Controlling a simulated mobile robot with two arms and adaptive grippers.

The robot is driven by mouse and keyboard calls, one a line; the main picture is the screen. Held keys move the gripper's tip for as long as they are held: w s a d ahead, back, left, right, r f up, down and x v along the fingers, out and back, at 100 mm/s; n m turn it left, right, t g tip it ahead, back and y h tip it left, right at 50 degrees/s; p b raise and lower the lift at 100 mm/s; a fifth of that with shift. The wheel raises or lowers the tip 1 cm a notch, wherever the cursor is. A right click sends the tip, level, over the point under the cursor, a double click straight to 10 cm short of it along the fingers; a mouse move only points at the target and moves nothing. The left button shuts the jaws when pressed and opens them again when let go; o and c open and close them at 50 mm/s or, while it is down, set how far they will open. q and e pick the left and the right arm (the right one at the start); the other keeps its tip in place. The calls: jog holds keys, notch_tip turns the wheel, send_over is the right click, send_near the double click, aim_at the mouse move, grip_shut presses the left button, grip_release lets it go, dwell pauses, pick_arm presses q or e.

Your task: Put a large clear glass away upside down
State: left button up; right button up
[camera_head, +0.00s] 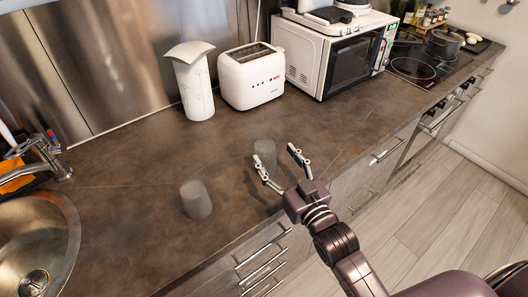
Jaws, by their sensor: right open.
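Two grey, see-through glasses stand on the brown countertop. One glass (265,149) is near the fingertips of my right gripper (276,156), just beyond and partly behind the left finger. The other glass (196,200) stands nearer the front edge, to the left of my gripper and apart from it. It looks a bit larger in the picture, partly because it is closer. I cannot tell clearly which way up either glass stands. My right gripper is open, its fingers spread, with nothing held. My left gripper is out of view.
A white toaster (251,77), a white pitcher-like container (193,85) and a microwave (335,55) line the back. A sink (35,240) with a tap is at the left. A cooktop with a pot (444,43) is at the far right. The counter (130,170) between is mostly clear.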

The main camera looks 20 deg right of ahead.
aim_at(269, 152)
jog(key=w, duration=0.2)
jog(key=w+a+p, duration=0.1)
jog(key=shift+w+a+r, duration=0.2)
jog(key=shift+w, duration=0.15)
jog(key=shift+w+a+f, duration=0.1)
jog(key=shift+w+f, duration=0.05)
jog(key=shift+w, duration=0.65)
jog(key=c, duration=1)
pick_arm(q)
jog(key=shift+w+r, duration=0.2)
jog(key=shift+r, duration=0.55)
pick_arm(e)
jog(key=c, duration=0.4)
